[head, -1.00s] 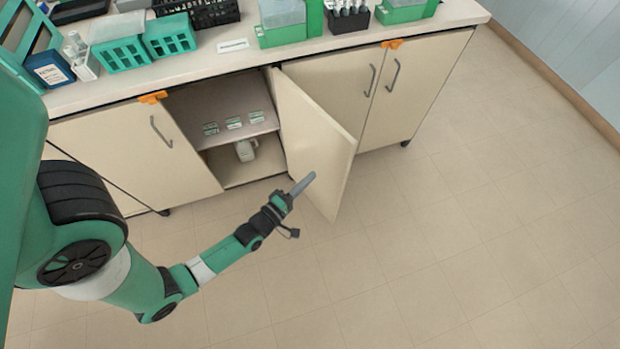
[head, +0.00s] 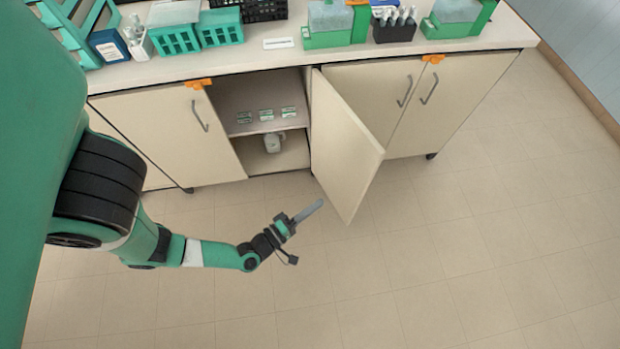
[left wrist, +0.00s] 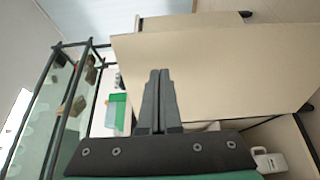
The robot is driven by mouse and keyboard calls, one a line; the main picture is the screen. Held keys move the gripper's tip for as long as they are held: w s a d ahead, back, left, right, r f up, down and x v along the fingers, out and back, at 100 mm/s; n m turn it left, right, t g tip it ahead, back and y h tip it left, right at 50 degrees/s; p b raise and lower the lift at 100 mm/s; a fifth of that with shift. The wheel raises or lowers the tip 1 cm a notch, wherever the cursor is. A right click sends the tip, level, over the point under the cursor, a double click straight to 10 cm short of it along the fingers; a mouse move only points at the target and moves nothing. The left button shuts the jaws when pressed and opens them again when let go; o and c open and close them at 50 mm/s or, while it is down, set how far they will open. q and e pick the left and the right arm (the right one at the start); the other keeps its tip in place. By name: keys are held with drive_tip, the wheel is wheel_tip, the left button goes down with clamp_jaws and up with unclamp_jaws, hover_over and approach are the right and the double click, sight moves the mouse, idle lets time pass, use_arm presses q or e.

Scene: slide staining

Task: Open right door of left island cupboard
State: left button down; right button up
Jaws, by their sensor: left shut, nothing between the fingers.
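The right door (head: 343,145) of the left island cupboard (head: 225,130) stands wide open, swung out toward the floor in front. The cupboard's left door (head: 168,132) is closed. Inside the open half, a shelf (head: 255,125) bears several small green-and-white items, with a pale container (head: 273,142) below. My left gripper (head: 318,205) is shut and empty, near the open door's lower end on its inner side; contact cannot be told. In the left wrist view my shut fingers (left wrist: 160,75) show before the pale door panel (left wrist: 215,70). My right gripper is not in view.
The countertop (head: 240,62) holds teal baskets (head: 175,42), green boxes (head: 335,25) and a dark rack. A closed cupboard (head: 455,95) stands to the right. The floor (head: 450,260) in front and to the right is clear.

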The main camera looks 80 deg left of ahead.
use_arm(q)
drive_tip(key=d, duration=0.1)
drive_tip(key=s+d, duration=0.1)
drive_tip(key=d+p, duration=0.1)
drive_tip(key=shift+s+d+f, duration=0.1)
drive_tip(key=shift+s+d, duration=0.05)
drive_tip(key=shift+s, duration=0.2)
idle(0.3)
